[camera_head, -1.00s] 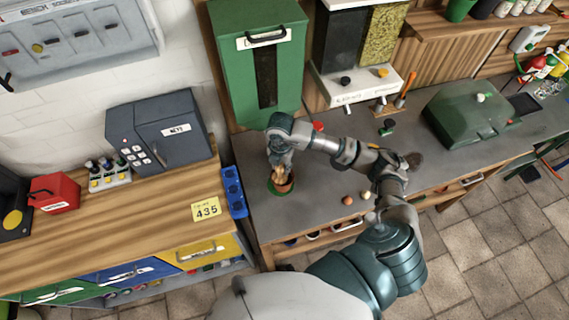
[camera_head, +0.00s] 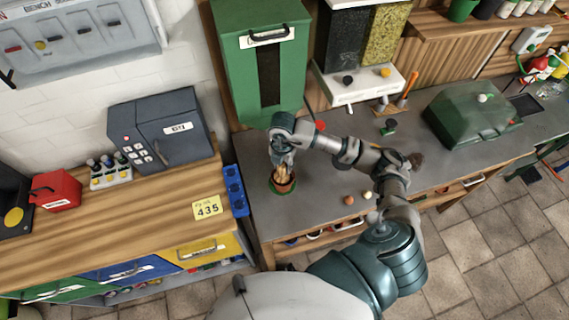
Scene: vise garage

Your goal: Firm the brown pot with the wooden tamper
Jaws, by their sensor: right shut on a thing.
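The brown pot (camera_head: 283,184) stands on the grey bench near its left end, with a green rim or saucer around its base. My right gripper (camera_head: 282,168) is directly over the pot, pointing down. It is shut on the wooden tamper (camera_head: 281,174), whose light wood shows between the fingers and the pot. The tamper's lower end is inside or just over the pot's mouth; I cannot tell whether it touches the soil. My left gripper does not show.
A green dispenser cabinet (camera_head: 264,70) stands behind the pot. A blue socket rack (camera_head: 235,190) is to its left, by the wooden counter (camera_head: 110,225). A green lidded box (camera_head: 472,115) sits farther right. Bench between is mostly clear.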

